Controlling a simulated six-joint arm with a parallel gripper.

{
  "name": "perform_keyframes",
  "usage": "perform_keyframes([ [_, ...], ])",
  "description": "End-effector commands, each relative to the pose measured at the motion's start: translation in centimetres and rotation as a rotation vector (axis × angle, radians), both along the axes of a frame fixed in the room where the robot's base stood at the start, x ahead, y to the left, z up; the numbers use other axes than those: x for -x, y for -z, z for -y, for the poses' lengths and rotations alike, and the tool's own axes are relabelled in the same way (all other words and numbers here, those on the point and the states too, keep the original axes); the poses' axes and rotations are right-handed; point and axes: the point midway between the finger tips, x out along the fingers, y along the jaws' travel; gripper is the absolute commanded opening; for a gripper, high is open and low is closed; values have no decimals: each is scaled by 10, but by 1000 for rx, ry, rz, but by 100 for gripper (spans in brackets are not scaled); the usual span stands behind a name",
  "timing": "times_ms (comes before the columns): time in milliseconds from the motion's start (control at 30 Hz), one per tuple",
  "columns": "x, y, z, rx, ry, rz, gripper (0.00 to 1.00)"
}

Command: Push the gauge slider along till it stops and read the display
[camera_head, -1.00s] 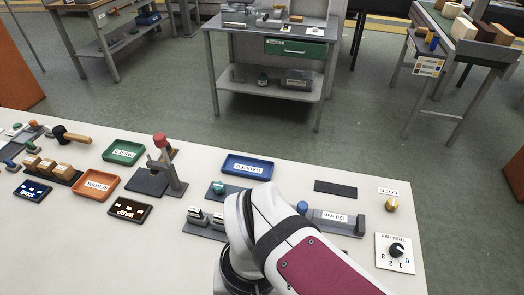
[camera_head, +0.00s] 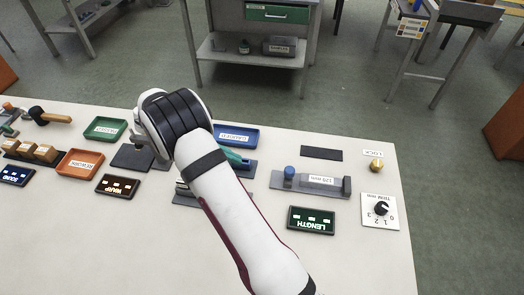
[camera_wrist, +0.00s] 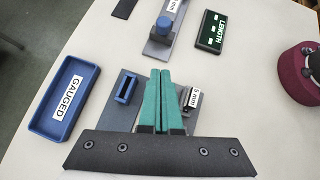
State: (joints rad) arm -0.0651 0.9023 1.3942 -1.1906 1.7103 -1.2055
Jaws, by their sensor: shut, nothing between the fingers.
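The gauge in the head view is a grey rail (camera_head: 275,186) with a labelled grey block (camera_head: 318,180) on it and an upright blue knob (camera_head: 289,173) near its left end. The knob also shows at the top of the wrist view (camera_wrist: 164,25). A dark display marked LENGTH (camera_head: 311,221) stands in front of the gauge, its lit marks too small to read; it also shows in the wrist view (camera_wrist: 209,31). My gripper (camera_wrist: 161,72) has teal fingers shut together and empty, over a grey plate left of the gauge, apart from the knob.
A dial (camera_head: 381,209) and brass knob (camera_head: 376,165) stand right of the gauge.

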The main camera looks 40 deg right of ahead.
Motion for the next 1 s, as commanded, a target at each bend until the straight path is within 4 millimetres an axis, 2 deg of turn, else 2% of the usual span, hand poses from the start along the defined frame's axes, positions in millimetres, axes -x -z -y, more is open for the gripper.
perform_keyframes([
  [467,37,65,61,-3,6,-1,0],
  [700,53,64,90,-3,6,2,0],
  [1000,56,64,95,-4,4,3,0],
])
